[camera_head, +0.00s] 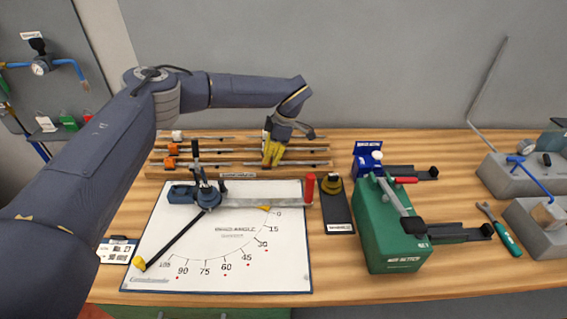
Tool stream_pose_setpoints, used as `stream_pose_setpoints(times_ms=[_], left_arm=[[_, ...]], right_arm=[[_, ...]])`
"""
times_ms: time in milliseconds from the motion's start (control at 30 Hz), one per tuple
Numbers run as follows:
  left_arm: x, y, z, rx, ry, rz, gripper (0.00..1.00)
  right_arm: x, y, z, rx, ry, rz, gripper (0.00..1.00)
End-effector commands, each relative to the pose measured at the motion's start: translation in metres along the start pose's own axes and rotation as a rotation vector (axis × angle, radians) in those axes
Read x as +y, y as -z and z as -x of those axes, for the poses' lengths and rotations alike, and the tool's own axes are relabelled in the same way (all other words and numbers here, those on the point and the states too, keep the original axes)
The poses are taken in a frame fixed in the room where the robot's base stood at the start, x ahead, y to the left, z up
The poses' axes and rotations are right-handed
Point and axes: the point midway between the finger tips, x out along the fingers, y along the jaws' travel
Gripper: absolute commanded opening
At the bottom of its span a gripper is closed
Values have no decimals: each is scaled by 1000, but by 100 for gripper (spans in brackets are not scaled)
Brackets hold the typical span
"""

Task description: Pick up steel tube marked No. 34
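Several steel tubes lie along a wooden rack (235,176) at the back left of the bench. One thin grey tube (215,153) shows in its middle row. No mark No. 34 can be read, so I cannot tell which tube carries it. My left gripper (273,158) points down over the right part of the rack, its yellow fingers at the tube rows. The fingers overlap in view and hide what lies behind them, so I cannot tell whether they hold a tube. My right gripper is not in view.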

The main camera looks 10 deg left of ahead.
Motion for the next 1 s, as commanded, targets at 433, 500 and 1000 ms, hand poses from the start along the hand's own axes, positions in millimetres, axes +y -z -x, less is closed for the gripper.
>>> stream_pose_setpoints(times_ms=[433, 500, 1000], left_arm=[[0, 0, -1, 0, 1, -1, 0], [0, 0, 0, 1, 1, -1, 0], [0, 6, 20, 0, 0, 0, 0]], right_arm=[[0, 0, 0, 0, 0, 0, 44], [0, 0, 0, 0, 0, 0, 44], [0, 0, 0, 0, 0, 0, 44]])
